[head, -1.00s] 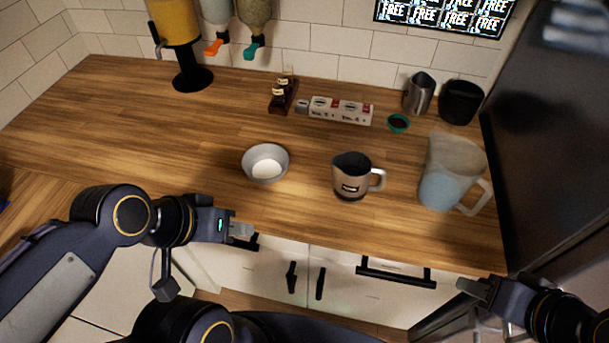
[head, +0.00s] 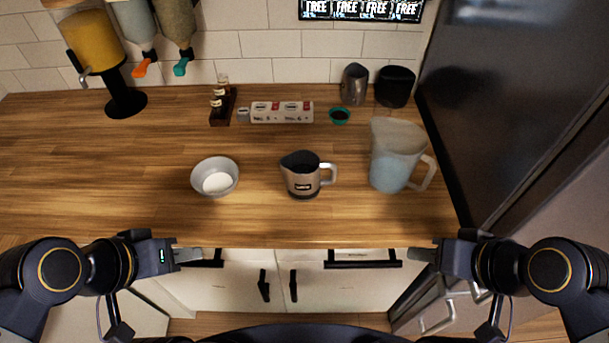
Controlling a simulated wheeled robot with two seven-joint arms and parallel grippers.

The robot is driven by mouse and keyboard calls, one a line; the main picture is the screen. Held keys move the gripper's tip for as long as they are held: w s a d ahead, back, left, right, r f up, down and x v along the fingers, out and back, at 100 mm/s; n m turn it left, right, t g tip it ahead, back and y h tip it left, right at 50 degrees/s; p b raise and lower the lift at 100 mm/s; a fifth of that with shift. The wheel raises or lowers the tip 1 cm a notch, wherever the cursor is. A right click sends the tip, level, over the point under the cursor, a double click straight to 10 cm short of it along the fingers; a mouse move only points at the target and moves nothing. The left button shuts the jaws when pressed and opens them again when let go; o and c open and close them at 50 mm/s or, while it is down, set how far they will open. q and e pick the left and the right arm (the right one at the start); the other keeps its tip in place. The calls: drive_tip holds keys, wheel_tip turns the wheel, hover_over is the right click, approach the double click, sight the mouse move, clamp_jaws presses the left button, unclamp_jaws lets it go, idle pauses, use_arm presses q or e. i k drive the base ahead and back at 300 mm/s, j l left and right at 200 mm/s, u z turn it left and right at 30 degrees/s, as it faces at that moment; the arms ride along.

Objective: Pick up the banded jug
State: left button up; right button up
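My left gripper (head: 190,256) is at the counter's front edge, left of and nearer than the jug. My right gripper (head: 421,255) is at the front edge, to the jug's right. Both are apart from the jug and hold nothing visible. Their finger gaps cannot be made out.
A white bowl (head: 215,178) stands left of the jug. Behind are a bottle rack (head: 222,106), a white box (head: 281,112), a green cup (head: 339,116), a metal pitcher (head: 354,85) and a black container (head: 394,87). A dark panel (head: 500,90) bounds the right. The left counter is clear.

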sight(299, 169)
drive_tip(key=k+l+u, duration=0.1)
drive_tip(key=u, duration=0.25)
drive_tip(key=k+u, duration=0.15)
drive_tip(key=u, duration=0.2)
drive_tip(key=k+l+u, duration=0.1)
drive_tip(key=u, duration=0.25)
drive_tip(key=k, duration=0.05)
